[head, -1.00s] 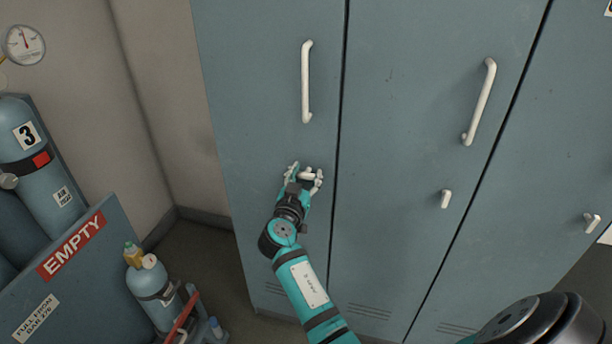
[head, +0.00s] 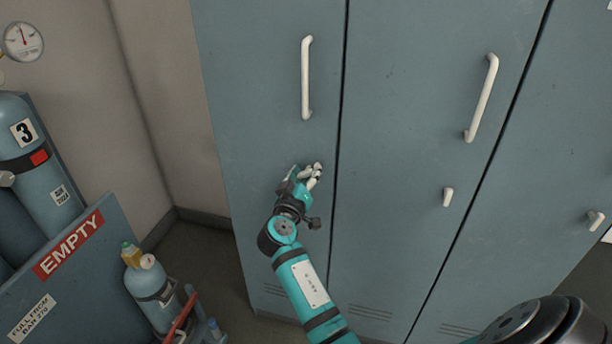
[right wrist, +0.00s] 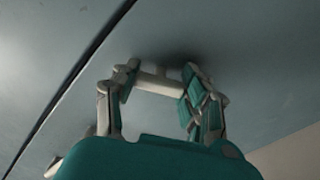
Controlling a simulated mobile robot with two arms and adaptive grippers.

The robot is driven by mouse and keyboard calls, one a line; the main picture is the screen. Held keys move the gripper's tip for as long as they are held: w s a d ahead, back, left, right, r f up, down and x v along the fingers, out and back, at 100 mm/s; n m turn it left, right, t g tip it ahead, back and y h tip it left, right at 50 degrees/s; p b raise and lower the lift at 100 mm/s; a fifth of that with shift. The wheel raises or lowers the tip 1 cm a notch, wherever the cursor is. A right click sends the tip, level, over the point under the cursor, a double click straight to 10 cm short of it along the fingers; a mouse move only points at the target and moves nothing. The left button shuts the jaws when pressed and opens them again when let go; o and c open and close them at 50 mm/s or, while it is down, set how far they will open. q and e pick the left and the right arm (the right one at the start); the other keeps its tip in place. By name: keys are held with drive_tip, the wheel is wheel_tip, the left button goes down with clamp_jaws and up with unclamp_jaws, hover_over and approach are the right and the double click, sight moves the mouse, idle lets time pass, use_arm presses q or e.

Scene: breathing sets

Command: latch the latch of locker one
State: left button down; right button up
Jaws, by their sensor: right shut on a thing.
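The leftmost blue-grey locker door (head: 265,80) has a white upright handle (head: 306,78) and, below it, a small white latch. My right gripper (head: 309,178) is at that latch, with its fingers closed around it and largely hiding it in the head view. In the right wrist view, the pale latch (right wrist: 157,83) lies between the two fingers of the gripper (right wrist: 158,92), close against the door. The gripper is tilted in the head view, and the latch's exact angle is hard to tell. My left gripper is not in view.
The middle locker has its own handle (head: 481,98) and small latch (head: 448,197); another latch (head: 596,221) is on the right locker. The doors look shut. Gas cylinders, a panel marked EMPTY (head: 75,250) and a small cylinder (head: 150,283) stand at left.

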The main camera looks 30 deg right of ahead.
drive_tip(key=n, duration=0.3)
drive_tip(key=shift+r, duration=0.15)
drive_tip(key=n+p, duration=0.1)
drive_tip(key=n, duration=0.1)
drive_tip(key=shift+n, duration=0.4)
drive_tip(key=n+p, duration=0.2)
drive_tip(key=n, duration=0.3)
drive_tip(key=shift+n+p, duration=0.3)
drive_tip(key=shift+n, duration=0.4)
drive_tip(key=o, duration=1.2)
drive_tip(key=shift+a, duration=0.15)
drive_tip(key=v, duration=1.1)
drive_tip(key=shift+s+a, duration=0.25)
drive_tip(key=shift+s, duration=0.1)
